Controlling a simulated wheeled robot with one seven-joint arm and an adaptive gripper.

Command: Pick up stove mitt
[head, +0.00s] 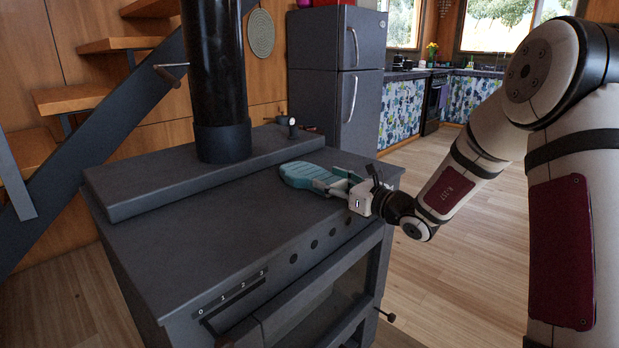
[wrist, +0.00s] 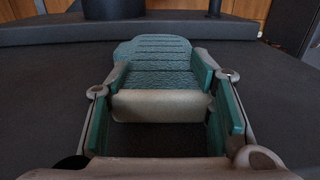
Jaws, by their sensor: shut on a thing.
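The stove mitt (head: 300,174) is teal and ribbed. It lies on the dark stove top (head: 190,235) near its right end. In the wrist view the mitt (wrist: 157,52) points away from me, with its pale cuff (wrist: 160,105) toward my palm. My gripper (head: 333,184) reaches in low from the right and is shut on the mitt. In the wrist view its two fingers (wrist: 160,78) stand on either side of the mitt, just beyond the cuff. I cannot tell any gap between mitt and stove.
A black stovepipe (head: 218,90) rises from the raised back ledge (head: 180,180) of the stove. The stove's front edge has knobs. A grey fridge (head: 335,85) stands behind; wooden floor is clear at right.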

